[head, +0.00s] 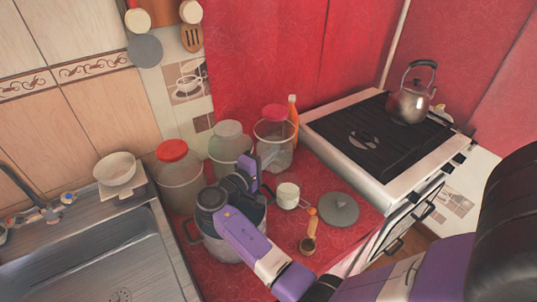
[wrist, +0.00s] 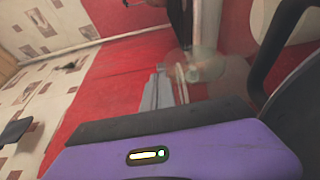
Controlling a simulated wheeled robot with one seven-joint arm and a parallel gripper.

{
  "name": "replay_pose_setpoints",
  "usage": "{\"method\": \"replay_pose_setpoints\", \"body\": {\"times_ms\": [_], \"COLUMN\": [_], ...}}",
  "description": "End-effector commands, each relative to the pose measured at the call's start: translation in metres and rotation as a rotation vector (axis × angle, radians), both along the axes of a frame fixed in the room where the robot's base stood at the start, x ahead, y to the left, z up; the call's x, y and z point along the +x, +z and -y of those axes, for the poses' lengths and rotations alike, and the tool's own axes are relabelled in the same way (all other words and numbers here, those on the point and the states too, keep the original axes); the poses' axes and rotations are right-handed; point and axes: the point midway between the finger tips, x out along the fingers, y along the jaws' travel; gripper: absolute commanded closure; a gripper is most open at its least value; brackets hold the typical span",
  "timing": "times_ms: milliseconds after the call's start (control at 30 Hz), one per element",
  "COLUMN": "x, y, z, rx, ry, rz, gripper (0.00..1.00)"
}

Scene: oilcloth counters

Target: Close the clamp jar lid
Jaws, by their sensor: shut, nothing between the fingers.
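Three lidded glass jars stand at the back of the red counter in the head view: a left one with a red lid (head: 173,151), a middle one with a grey lid (head: 228,129), and a right one with a red lid (head: 275,112). I cannot tell for sure which is the clamp jar, or how far its lid is open. My gripper (head: 265,160) is beside the right jar, shut and empty. In the wrist view its grey fingertips (wrist: 157,92) lie close to a blurred glass jar (wrist: 208,66); contact cannot be told.
A pot (head: 222,248) stands under my arm. An orange bottle (head: 293,110) is behind the right jar. The stove (head: 350,165) bounds the right, the sink (head: 90,260) the left.

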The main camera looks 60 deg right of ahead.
Motion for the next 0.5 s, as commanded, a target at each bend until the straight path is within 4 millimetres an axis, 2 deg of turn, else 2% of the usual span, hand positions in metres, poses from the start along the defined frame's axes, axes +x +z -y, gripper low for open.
{"method": "replay_pose_setpoints", "body": {"times_ms": [200, 500], "x": [-0.014, -0.024], "y": [0.001, -0.002], "z": [-0.008, -0.014], "rx": [0.001, 0.002], "ry": [-0.001, -0.001], "rz": [-0.002, -0.003], "gripper": [1.00, 1.00]}}
